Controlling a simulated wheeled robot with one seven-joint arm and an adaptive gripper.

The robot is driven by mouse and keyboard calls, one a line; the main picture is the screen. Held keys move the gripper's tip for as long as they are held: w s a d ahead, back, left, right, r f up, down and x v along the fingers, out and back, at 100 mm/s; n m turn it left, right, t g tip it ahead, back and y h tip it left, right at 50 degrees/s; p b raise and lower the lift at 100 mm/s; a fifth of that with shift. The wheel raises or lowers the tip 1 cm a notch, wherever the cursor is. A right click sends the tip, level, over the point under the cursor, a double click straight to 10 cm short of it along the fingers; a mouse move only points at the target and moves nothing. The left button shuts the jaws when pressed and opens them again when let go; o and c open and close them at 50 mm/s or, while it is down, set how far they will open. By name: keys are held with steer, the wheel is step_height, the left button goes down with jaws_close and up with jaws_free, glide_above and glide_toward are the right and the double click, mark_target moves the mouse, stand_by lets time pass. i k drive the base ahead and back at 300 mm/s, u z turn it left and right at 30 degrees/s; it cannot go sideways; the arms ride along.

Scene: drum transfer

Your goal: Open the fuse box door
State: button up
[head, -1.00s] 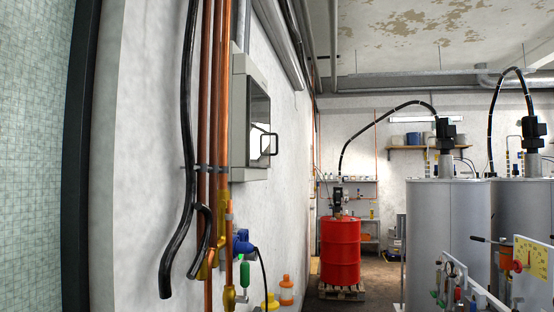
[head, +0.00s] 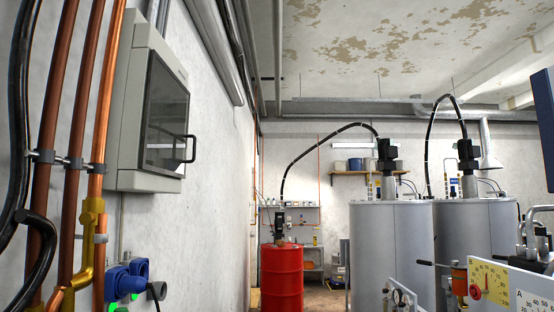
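The fuse box (head: 127,97) is a light grey cabinet on the left wall, seen at a steep angle. Its door (head: 166,107) has a dark glazed panel and appears closed. A black U-shaped handle (head: 191,148) stands out from the door's right side. My gripper is not clearly seen in the head view. A dark shape cut by the right edge may be part of my arm, but I cannot tell.
Copper pipes (head: 92,100) and black hoses run up the wall left of the box, with blue sockets (head: 127,278) below. A red drum (head: 282,277) stands ahead. Grey tanks (head: 391,250) and a gauge panel (head: 488,282) are on the right.

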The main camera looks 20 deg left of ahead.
mark_target(166, 136)
steer(key=z, duration=0.1)
steer(key=i, duration=1.3)
steer(key=u, duration=0.4)
